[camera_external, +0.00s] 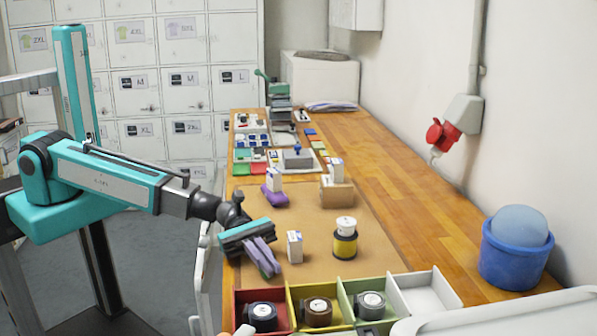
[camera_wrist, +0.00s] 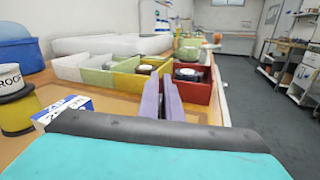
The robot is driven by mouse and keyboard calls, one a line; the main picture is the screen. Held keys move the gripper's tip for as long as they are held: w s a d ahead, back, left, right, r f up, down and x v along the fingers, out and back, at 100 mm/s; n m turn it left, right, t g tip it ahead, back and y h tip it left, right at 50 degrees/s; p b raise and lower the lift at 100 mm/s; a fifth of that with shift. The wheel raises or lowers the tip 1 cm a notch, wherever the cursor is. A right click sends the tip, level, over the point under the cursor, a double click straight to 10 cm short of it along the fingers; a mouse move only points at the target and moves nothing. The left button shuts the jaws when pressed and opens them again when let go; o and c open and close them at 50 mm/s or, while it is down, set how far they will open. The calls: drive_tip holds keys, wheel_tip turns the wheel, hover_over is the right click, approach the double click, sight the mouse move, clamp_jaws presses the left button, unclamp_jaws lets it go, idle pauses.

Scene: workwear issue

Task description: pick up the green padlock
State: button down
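I cannot make out a green padlock for certain in either view. My gripper (camera_external: 266,262) is over the near left edge of the bench, left of a small white box (camera_external: 294,246), and looks empty. Its two purple fingers also show in the wrist view (camera_wrist: 162,100), close together with only a thin gap. They point toward a row of coloured bins, with the red bin (camera_wrist: 199,88) nearest their line. In the external view, the red bin (camera_external: 242,300), yellow bin (camera_external: 294,306) and green bin (camera_external: 345,298) each hold a roll. Their floors are partly hidden.
A yellow-and-black tin (camera_external: 345,242) with a white-topped piece on it stands right of the white box. A purple item (camera_external: 275,195) and a brown block (camera_external: 337,193) lie farther back. A blue bucket (camera_external: 515,262) stands at the right. The bench's right strip (camera_external: 400,180) is clear.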

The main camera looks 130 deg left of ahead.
drive_tip(key=shift+r, duration=0.1)
wheel_tip(320, 180, up, 10)
drive_tip(key=b, duration=0.1)
idle(0.8)
idle(0.6)
